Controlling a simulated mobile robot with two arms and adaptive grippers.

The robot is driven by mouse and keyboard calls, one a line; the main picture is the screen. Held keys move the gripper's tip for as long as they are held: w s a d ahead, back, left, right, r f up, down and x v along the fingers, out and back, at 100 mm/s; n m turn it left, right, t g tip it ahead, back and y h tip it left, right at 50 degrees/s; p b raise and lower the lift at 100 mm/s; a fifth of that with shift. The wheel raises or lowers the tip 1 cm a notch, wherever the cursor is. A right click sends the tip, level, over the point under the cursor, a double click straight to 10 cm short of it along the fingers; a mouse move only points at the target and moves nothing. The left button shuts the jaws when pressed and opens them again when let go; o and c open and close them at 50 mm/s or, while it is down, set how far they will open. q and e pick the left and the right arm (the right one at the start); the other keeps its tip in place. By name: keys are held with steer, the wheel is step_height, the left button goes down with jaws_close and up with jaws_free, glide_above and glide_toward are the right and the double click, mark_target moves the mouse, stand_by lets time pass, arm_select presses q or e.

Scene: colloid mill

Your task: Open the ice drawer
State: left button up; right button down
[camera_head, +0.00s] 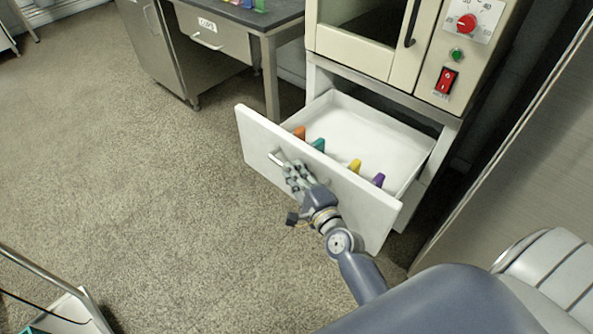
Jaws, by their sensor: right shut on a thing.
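A white drawer (258,143) stands pulled out well beyond its cabinet, under the oven-like unit. Its inside is white, and several small coloured items stand just behind the front panel: orange, teal, yellow and purple. The drawer's handle (277,158) is a pale bar on the front panel, partly hidden by my fingers. My right gripper (292,172) is at the handle and shut on it. My right arm reaches up from the lower right. My left gripper does not show.
A cream unit (405,75) with a red knob, green button and red switch stands above the drawer. A dark-topped bench (240,15) with a labelled drawer is at the back left. A grey metal panel (520,150) borders the right. A metal-framed cart (75,300) is lower left. Carpet left of the drawer is clear.

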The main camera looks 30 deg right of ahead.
steer(key=c, duration=1.9)
jaws_free()
steer(key=s, duration=1.2)
steer(key=shift+r, duration=0.4)
